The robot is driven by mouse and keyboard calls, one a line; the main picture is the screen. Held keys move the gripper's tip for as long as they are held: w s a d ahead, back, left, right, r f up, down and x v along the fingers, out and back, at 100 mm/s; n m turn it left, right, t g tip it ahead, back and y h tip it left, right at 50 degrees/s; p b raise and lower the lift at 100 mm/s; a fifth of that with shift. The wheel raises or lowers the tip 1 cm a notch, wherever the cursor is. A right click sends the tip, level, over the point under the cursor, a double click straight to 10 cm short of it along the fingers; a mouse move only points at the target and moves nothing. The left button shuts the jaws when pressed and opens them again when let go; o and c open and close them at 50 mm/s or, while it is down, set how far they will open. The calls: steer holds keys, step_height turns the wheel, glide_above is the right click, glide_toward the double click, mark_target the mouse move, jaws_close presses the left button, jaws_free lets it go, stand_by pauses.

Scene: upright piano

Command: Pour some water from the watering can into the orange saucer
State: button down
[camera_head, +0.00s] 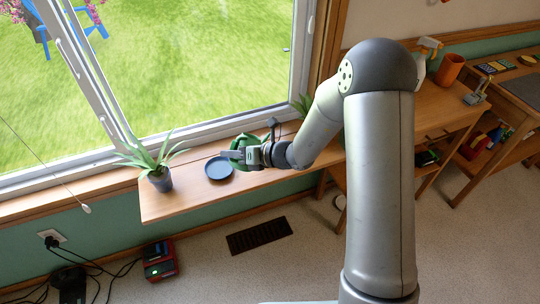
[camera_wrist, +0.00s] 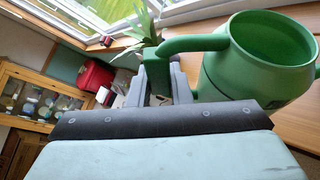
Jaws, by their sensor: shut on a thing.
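My gripper (camera_head: 254,156) is shut on the green watering can (camera_head: 240,146) over the wooden window shelf. In the wrist view the can (camera_wrist: 262,60) is large at the right with its open top showing, and its handle is between my fingers (camera_wrist: 160,84). I cannot tell whether any water is in it or where its spout points. A round dark blue saucer (camera_head: 219,168) lies on the shelf just left of and below the can in the head view. It looks blue, and no orange saucer shows.
A potted plant (camera_head: 160,176) stands on the shelf left of the saucer, by the window (camera_head: 200,60). Another plant (camera_head: 302,104) is partly behind my arm. An orange pot (camera_head: 449,69) and a spray bottle (camera_head: 425,58) stand on the desk at right.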

steer(key=f+b, duration=0.2)
steer(key=b, duration=0.1)
steer(key=f+n+b, duration=0.1)
steer(key=shift+s+a+f+h+b, duration=0.15)
steer(key=shift+s+a+h+b, duration=0.05)
steer(key=shift+s+h+b, duration=0.15)
steer(key=shift+n+t+h, duration=0.35)
steer(key=shift+n+t, duration=0.25)
steer(key=shift+n, duration=0.2)
steer(key=f+b, duration=0.1)
steer(key=b, duration=0.1)
steer(key=f+b, duration=0.1)
steer(key=b, duration=0.1)
steer(key=f+b, duration=0.2)
steer(key=shift+s+a+b, duration=0.25)
steer(key=shift+s+b, duration=0.1)
steer(key=shift+b, duration=0.05)
step_height(320, 180, down, 7)
steer(key=n+t+h+b, duration=0.1)
steer(key=n+b, duration=0.1)
steer(key=b, duration=1)
steer(key=shift+w+d+n+b, duration=0.2)
steer(key=shift+w+n+b, duration=0.1)
steer(key=shift+b, duration=0.1)
